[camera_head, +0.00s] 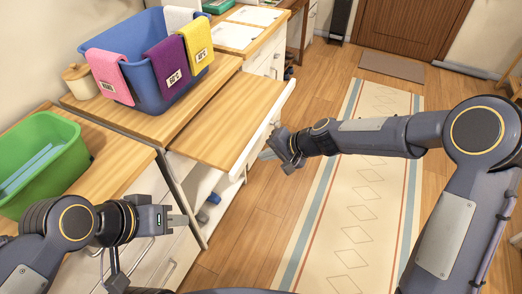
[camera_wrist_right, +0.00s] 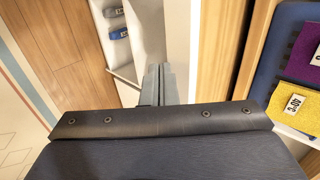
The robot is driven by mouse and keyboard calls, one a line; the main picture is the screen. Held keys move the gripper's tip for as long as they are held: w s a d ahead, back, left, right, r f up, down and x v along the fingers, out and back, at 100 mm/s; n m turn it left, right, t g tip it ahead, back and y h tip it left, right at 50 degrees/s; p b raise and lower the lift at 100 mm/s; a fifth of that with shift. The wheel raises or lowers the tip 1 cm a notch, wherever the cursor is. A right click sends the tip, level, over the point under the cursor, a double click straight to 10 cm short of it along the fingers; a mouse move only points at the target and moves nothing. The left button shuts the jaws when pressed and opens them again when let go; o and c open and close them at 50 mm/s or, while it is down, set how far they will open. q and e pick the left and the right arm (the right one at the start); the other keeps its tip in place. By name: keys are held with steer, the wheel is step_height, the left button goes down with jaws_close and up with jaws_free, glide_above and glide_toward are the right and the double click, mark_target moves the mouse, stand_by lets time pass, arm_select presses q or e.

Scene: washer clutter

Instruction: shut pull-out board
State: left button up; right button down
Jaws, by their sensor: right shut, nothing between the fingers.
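The pull-out board (camera_head: 228,118) is a wooden slab with a white front edge (camera_head: 262,130). It sticks out from the counter below the blue basket; its wooden top (camera_wrist_right: 255,45) also shows in the right wrist view. My right gripper (camera_head: 266,154) is shut and empty, close to the board's white front edge near its near corner. In the right wrist view its fingers (camera_wrist_right: 158,85) are together beside the white edge; I cannot tell whether they touch it. My left gripper (camera_head: 178,220) is low in front of the near cabinet, away from the board; its finger gap is unclear.
A blue basket (camera_head: 162,75) with pink, purple and yellow cloths stands on the counter behind the board. A green tub (camera_head: 65,160) is at left. Open shelves with shoes (camera_head: 214,198) lie below the board. The rug (camera_head: 345,200) is clear.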

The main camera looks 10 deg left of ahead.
steer(key=shift+w+a, duration=0.3)
steer(key=shift+a, duration=0.65)
arm_select(q)
steer(key=shift+r, duration=0.35)
arm_select(e)
steer(key=shift+a, duration=0.1)
